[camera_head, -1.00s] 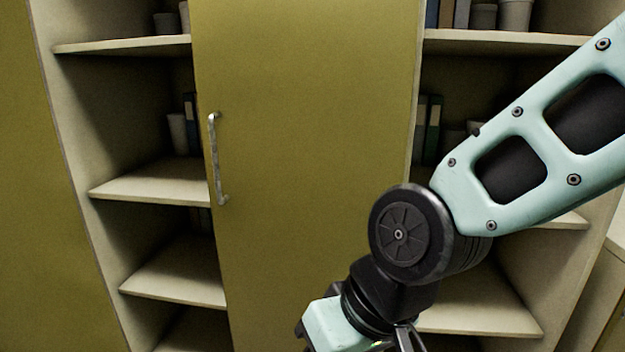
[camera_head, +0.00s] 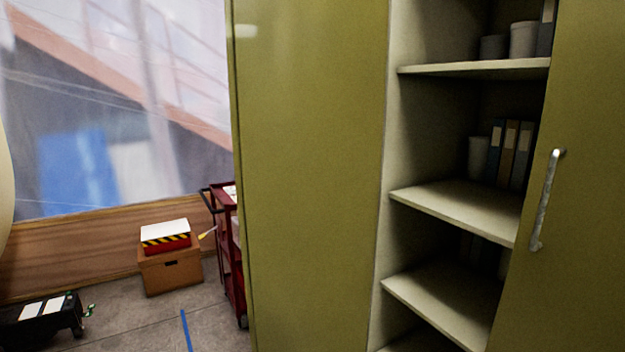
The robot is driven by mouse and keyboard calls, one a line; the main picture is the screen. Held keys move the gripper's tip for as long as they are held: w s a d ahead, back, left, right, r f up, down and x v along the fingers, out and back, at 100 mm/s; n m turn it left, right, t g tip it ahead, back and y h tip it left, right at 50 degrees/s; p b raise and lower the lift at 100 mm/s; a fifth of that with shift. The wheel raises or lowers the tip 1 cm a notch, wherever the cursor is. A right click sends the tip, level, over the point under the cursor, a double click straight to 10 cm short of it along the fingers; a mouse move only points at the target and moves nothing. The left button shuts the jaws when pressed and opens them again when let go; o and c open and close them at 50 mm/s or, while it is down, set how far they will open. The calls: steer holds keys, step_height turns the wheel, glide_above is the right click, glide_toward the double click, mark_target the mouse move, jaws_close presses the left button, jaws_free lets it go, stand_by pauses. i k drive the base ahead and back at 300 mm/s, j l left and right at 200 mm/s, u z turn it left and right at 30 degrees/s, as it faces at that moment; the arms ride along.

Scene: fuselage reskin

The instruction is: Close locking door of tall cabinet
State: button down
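The tall cabinet shows in the head view with cream shelves (camera_head: 470,207) exposed between two olive-green panels. The door (camera_head: 585,230) on the right is olive green and carries a vertical metal handle (camera_head: 546,200) near its left edge. It runs out of the picture at the right, so its hinge side is hidden. A wide olive panel (camera_head: 310,180) stands left of the shelves; I cannot tell whether it is another open door or the cabinet's side. No lock is visible. My gripper and arm are not in view.
Binders and grey pots stand on the shelves. A dark red cart (camera_head: 232,265) stands behind the left panel. A cardboard box (camera_head: 170,272) with a striped item on top sits by the wooden wall. A black case (camera_head: 40,320) lies on the floor at lower left. Some floor between is clear.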

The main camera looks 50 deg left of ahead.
mark_target(307, 78)
steer(key=j, duration=0.6)
steer(key=k+j, duration=0.1)
steer(key=j, duration=0.55)
steer(key=j+z, duration=0.1)
steer(key=j, duration=0.5)
steer(key=k+j, duration=0.15)
steer(key=j, duration=0.45)
steer(key=k+j, duration=0.1)
steer(key=j, duration=0.5)
steer(key=j+z, duration=0.1)
steer(key=j, duration=0.55)
steer(key=k+j, duration=0.15)
steer(key=j, duration=0.45)
steer(key=k+j, duration=0.1)
steer(key=j, duration=0.8)
steer(key=i+z, duration=0.05)
